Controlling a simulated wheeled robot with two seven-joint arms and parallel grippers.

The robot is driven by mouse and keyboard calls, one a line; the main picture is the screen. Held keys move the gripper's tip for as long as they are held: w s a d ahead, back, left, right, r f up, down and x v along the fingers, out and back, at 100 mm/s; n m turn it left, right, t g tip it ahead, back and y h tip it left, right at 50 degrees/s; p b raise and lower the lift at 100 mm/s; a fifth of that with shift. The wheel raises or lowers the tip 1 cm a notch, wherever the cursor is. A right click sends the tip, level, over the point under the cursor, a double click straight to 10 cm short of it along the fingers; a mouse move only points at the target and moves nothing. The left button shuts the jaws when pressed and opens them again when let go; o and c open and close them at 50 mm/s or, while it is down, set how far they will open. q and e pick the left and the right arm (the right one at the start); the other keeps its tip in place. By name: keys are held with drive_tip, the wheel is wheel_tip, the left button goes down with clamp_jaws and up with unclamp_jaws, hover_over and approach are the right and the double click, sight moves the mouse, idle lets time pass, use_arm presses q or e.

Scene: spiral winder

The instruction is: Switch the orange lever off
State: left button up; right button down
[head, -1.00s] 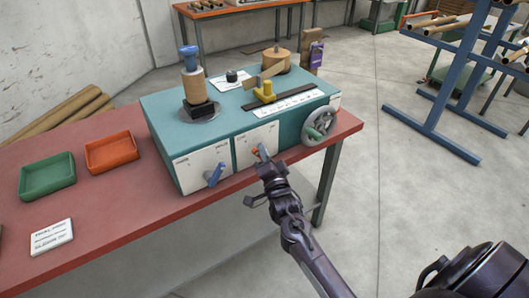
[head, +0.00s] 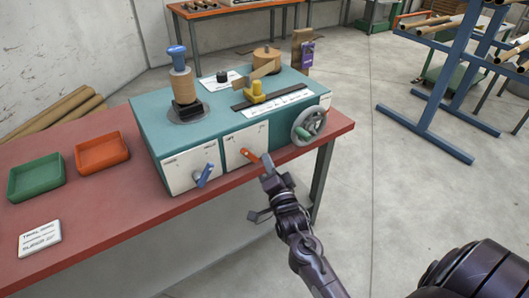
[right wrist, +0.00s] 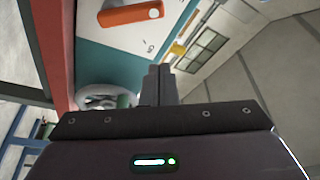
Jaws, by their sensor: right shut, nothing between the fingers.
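The orange lever (head: 250,155) is on the white front panel of the teal winder (head: 215,140). It lies slanted, with its upper end to the left. My right gripper (head: 267,160) is shut and empty, in front of the panel by the lever's right end. In the right wrist view its closed fingers (right wrist: 159,76) show a gap to the lever. Contact cannot be told in the head view. My left gripper is not in view.
A blue lever (head: 205,175) is on the panel to the left, and a grey handwheel (head: 309,126) to the right. Green (head: 36,178) and orange (head: 102,152) trays and a white card (head: 40,238) lie on the red table (head: 110,215). Open floor lies to the right.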

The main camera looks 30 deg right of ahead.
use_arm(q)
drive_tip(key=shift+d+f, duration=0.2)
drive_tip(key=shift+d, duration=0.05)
use_arm(e)
drive_tip(key=s, duration=0.2)
drive_tip(key=shift+s+d+f, duration=0.1)
drive_tip(key=shift+s+f, duration=0.2)
drive_tip(key=shift+f, duration=0.1)
